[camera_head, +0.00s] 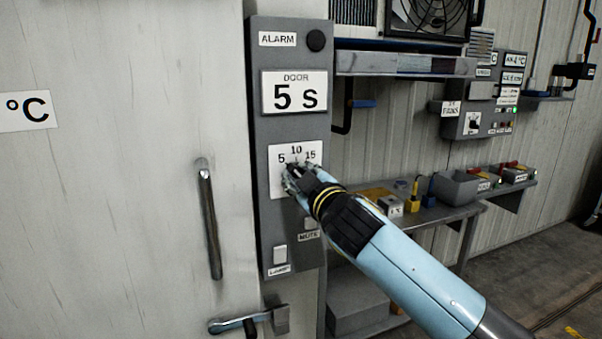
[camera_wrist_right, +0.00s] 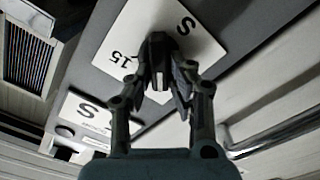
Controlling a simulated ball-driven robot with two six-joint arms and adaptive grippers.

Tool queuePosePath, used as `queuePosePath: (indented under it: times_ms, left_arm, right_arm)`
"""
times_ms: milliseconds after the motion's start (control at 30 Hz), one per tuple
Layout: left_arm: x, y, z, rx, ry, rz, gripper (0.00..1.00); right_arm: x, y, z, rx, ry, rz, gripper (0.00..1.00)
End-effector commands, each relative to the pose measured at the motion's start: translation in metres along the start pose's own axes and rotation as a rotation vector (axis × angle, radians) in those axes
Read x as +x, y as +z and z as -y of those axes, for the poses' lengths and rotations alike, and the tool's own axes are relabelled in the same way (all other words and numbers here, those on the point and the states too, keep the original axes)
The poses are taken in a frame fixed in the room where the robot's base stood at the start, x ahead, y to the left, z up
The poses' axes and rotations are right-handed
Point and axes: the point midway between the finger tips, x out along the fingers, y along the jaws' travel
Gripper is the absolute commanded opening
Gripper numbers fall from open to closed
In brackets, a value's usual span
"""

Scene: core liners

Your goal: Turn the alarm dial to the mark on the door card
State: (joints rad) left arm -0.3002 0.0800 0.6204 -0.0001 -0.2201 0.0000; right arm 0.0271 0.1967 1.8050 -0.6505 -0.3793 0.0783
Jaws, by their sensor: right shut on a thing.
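The grey alarm panel (camera_head: 262,230) stands beside the white door. Its door card (camera_head: 294,92) reads "DOOR 5 S". Below it is the white dial plate (camera_head: 277,185) with marks 5, 10 and 15; the plate also shows in the right wrist view (camera_wrist_right: 195,25). My right gripper (camera_head: 293,173) is at the dial plate, its fingers shut on the dark dial knob (camera_wrist_right: 158,50). The fingers hide most of the knob, and I cannot tell which mark it points to. My left gripper is not in view.
A lamp switch (camera_head: 280,254) and a mute button (camera_head: 309,223) sit lower on the panel. A vertical door handle (camera_head: 209,220) and a lever latch (camera_head: 250,320) are to the left. A shelf (camera_head: 450,213) with several small items stands behind my right arm.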

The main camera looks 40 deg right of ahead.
Motion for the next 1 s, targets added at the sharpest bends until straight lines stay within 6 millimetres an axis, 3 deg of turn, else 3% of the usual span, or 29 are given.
queuePosePath:
  times_ms: [667,700,800,867,1000]
  left_arm:
    - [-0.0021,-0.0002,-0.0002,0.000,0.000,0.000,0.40]
    - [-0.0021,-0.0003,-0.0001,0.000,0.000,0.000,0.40]
    - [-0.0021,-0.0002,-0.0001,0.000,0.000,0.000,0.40]
    - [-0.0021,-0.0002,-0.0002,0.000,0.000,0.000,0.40]
    - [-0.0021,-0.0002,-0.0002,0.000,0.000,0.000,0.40]
  right_arm:
    - [0.0000,0.0000,0.0008,-0.064,0.000,-0.001,0.00]
    - [0.0000,0.0000,0.0008,-0.064,0.000,-0.001,0.21]
    - [0.0000,0.0000,0.0008,-0.063,0.000,-0.001,0.34]
    - [0.0000,0.0000,0.0008,-0.063,0.000,-0.001,0.40]
    - [0.0000,0.0000,0.0007,-0.062,0.000,0.000,0.40]
